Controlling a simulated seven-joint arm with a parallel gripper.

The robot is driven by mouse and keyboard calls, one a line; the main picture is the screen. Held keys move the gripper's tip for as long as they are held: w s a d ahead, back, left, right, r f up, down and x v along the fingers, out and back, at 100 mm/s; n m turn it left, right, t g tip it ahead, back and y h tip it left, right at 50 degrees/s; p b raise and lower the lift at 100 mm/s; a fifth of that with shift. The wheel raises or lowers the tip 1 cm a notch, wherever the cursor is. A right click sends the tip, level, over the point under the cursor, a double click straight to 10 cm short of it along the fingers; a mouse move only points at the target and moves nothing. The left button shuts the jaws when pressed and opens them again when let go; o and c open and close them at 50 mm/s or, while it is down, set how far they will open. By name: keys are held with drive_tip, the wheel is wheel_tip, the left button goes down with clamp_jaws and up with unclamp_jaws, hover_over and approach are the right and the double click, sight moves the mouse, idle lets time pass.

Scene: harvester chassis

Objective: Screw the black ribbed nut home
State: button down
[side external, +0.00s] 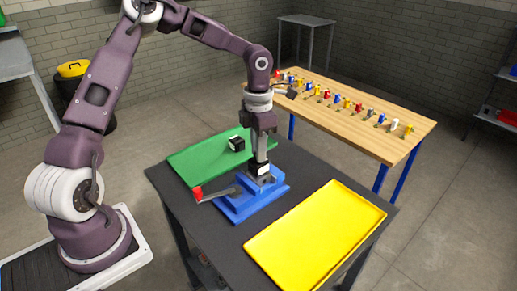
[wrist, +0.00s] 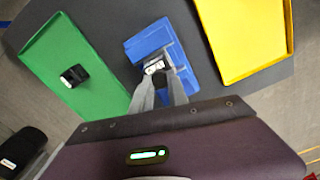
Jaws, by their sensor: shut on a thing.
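My gripper (side external: 261,159) points down over the blue vise (side external: 238,208) on the dark table, its fingers shut on a small part between the vise's jaws. In the wrist view the fingers (wrist: 157,76) meet at a small whitish part with dark spots (wrist: 154,67), beside the blue vise (wrist: 150,43). The fingers hide most of what they hold, and I cannot clearly make out the black ribbed nut or its thread. A black block with a white patch (side external: 237,143) lies on the green tray, apart from my gripper; it also shows in the wrist view (wrist: 74,76).
The green tray (side external: 190,165) lies behind the vise, and an empty yellow tray (side external: 315,235) lies to its right. A lever with a red end (side external: 198,194) sticks out left of the vise. A wooden bench (side external: 400,145) with several small coloured parts stands behind.

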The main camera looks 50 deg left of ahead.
drive_tip(key=c, duration=1.5)
unclamp_jaws()
drive_tip(key=n, duration=0.4)
drive_tip(key=shift+n, duration=0.3)
drive_tip(key=n, duration=1)
drive_tip(key=shift+n, duration=0.4)
drive_tip(key=shift+n, duration=0.3)
